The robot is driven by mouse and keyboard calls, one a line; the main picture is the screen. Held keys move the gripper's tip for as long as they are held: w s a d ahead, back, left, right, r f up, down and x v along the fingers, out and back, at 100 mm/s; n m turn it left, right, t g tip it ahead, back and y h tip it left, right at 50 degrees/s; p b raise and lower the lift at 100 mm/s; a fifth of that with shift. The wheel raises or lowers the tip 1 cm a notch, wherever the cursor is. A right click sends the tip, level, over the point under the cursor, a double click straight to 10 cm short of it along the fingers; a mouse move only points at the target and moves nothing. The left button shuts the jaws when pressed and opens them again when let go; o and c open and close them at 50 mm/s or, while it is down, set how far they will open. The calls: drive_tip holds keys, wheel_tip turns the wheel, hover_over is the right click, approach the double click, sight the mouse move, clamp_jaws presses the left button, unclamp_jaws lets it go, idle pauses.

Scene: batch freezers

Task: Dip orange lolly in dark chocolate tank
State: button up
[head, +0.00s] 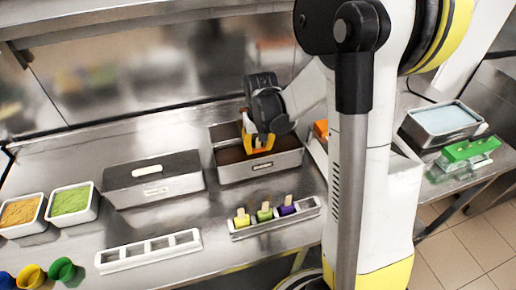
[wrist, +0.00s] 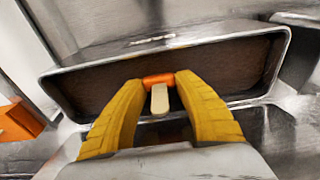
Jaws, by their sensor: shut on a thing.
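The open steel tank (head: 262,170) of dark brown chocolate stands at the back of the counter. It fills much of the wrist view, where its rim (wrist: 70,108) runs around the dark contents. My gripper (head: 258,146) is over the tank, its yellow fingers pointing down into the opening. In the wrist view, my gripper (wrist: 158,90) is shut on the orange lolly (wrist: 158,79), with its pale stick (wrist: 160,100) between the fingers. Most of the lolly is hidden, and I cannot tell whether it touches the chocolate.
A holder (head: 275,222) with yellow, green and purple lollies stands in front of the tank. An empty white holder (head: 148,252) lies to the left. A lidded tank (head: 153,182), topping trays (head: 73,203) and coloured cups (head: 32,276) are further left. An orange box (wrist: 18,122) is beside the tank.

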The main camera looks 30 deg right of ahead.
idle(0.5)
drive_tip(key=shift+r+p, duration=2.7)
drive_tip(key=shift+r, duration=1.2)
wheel_tip(320, 180, up, 5)
drive_tip(key=p, duration=0.3)
